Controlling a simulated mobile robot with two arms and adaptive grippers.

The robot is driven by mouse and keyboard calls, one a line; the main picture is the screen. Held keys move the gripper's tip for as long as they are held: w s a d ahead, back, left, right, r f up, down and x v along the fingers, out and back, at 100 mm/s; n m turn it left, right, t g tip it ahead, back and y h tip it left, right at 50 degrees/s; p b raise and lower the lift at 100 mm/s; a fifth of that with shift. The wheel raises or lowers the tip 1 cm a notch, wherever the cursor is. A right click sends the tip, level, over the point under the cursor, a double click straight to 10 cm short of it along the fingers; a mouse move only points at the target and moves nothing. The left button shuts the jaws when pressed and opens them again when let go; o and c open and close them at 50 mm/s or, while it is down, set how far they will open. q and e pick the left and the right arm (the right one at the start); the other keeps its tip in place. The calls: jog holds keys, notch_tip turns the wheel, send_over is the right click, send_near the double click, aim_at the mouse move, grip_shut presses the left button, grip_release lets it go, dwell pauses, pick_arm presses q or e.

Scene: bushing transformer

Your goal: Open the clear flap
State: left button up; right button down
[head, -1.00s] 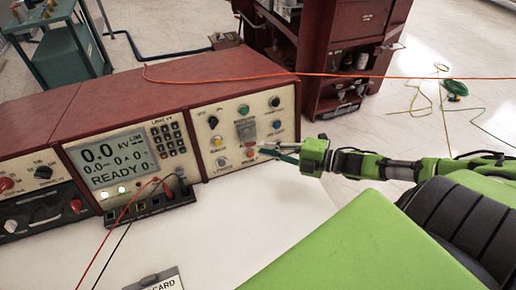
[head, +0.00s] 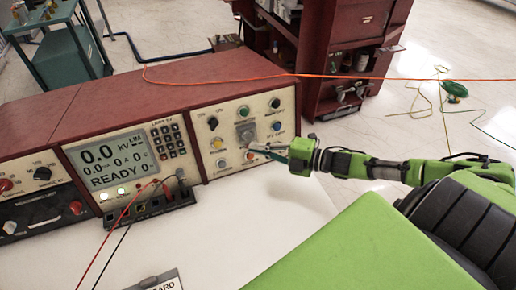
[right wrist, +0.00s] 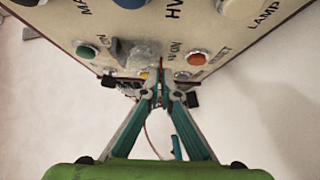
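The control panel (head: 212,163) on the right of the console has several knobs and buttons. The clear flap (head: 245,132) is a small pale, see-through cover near the panel's middle. It shows in the right wrist view (right wrist: 143,54) as a blurry translucent piece, just above and left of the fingertips; its exact angle is hard to tell. My right gripper (head: 262,148) reaches in from the right, its tips just below the flap. In the right wrist view its teal fingers (right wrist: 161,88) converge to meeting tips, with nothing clearly held. Contact with the flap cannot be told. My left gripper is not in view.
An orange button (right wrist: 196,59) is right of the fingertips and a green button (right wrist: 85,51) is to the left. Red and black leads run from a terminal block (head: 150,205) in front of the console. The white tabletop (head: 215,235) is mostly clear.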

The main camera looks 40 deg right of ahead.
notch_tip(320, 180, up, 10)
jog(key=m+g+y+p, duration=0.1)
jog(key=m+g+p, duration=0.8)
jog(key=g+p, duration=0.5)
jog(key=shift+w+g, duration=0.15)
jog(key=shift+g, duration=0.15)
dwell(0.5)
dwell(0.4)
